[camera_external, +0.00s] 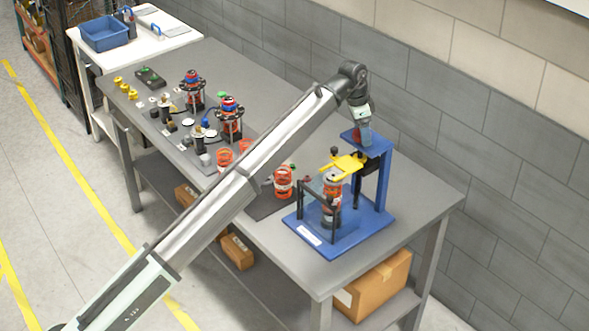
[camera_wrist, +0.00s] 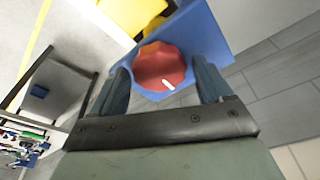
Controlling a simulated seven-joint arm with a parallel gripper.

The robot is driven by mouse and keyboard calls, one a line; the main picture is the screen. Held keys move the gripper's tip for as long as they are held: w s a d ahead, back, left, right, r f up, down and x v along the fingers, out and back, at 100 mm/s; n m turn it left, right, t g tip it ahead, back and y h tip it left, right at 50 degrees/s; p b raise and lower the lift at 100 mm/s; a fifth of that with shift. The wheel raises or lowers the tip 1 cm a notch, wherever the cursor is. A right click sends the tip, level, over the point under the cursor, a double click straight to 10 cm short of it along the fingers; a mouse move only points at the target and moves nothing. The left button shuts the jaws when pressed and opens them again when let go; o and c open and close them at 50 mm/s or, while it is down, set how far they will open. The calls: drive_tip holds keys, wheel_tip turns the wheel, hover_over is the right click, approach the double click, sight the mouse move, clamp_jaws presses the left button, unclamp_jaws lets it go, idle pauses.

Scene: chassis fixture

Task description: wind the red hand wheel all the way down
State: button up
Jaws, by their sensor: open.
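The red hand wheel (camera_wrist: 160,66) shows in the wrist view, a lobed knob with a white mark on its lower right. It sits on the blue top plate (camera_wrist: 209,34) of the press. In the external view the wheel (camera_external: 357,136) is mostly hidden by my gripper. My gripper (camera_wrist: 162,78) is open, with one finger on each side of the wheel; I cannot tell whether the fingers touch it. The blue press frame (camera_external: 378,191) stands on the bench. Its yellow arm (camera_external: 343,166) lies above an orange and dark cylinder (camera_external: 331,199) on the base.
A dark guard frame (camera_external: 307,199) stands at the base's left. Orange spring-like parts (camera_external: 284,184) and several small assemblies (camera_external: 229,122) fill the bench to the left. A grey block wall is behind. The bench (camera_external: 418,203) is clear to the right of the press.

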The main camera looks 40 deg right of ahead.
drive_tip(key=n, duration=0.3)
drive_tip(key=shift+n+t, duration=0.3)
drive_tip(key=shift+n, duration=0.1)
drive_tip(key=n, duration=0.3)
drive_tip(key=shift+n+t, duration=0.3)
drive_tip(key=n+t, duration=0.1)
drive_tip(key=n, duration=0.6)
drive_tip(key=shift+n, duration=0.4)
drive_tip(key=n, duration=0.3)
drive_tip(key=n+t+y, duration=0.1)
drive_tip(key=n, duration=0.2)
drive_tip(key=shift+y, duration=0.3)
drive_tip(key=n+y, duration=0.1)
drive_tip(key=n, duration=0.5)
